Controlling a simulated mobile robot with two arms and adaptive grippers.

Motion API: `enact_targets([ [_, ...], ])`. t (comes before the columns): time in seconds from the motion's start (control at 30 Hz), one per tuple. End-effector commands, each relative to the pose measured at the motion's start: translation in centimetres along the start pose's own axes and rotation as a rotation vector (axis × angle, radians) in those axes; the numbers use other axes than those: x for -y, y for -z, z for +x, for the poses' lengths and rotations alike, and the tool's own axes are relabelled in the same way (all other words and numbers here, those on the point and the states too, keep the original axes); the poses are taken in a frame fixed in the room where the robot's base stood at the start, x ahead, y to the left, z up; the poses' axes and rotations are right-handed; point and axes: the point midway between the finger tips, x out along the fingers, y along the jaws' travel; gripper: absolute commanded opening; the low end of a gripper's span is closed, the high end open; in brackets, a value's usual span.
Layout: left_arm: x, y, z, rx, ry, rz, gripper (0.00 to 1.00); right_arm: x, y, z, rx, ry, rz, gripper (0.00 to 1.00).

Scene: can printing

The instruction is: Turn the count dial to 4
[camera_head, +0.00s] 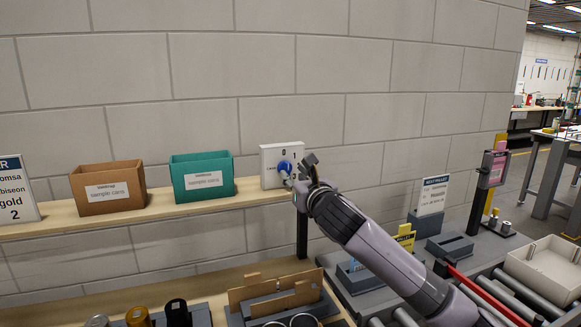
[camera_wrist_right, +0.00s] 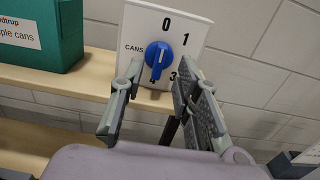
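The knob also shows in the head view (camera_head: 284,166). The knob's grip bar points roughly downward, left of the 3. My right gripper (camera_wrist_right: 158,72) is open, with one finger at each side of the knob; whether they touch it I cannot tell. It also shows in the head view (camera_head: 302,172). My left gripper is out of view.
Below are a wooden holder (camera_head: 270,307), several cans, and rollers with a red bar (camera_head: 485,297). A pale bin (camera_head: 545,268) stands at right.

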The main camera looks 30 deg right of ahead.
Motion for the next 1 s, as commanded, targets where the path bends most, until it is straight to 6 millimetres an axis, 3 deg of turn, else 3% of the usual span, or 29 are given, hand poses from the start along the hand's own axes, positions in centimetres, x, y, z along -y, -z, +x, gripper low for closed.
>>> enact_targets([
  [0.23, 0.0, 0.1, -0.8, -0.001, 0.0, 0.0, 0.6, 0.0, -0.1, 2.9, -0.001, 0.0, 0.001, 0.3],
  [0.63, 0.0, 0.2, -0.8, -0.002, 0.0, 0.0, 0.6, 0.0, 0.0, 3.4, 0.0, -0.001, -0.002, 0.3],
  [1.0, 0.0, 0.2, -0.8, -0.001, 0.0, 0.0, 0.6, 0.0, 0.0, 3.4, 0.0, -0.001, -0.001, 0.05],
])
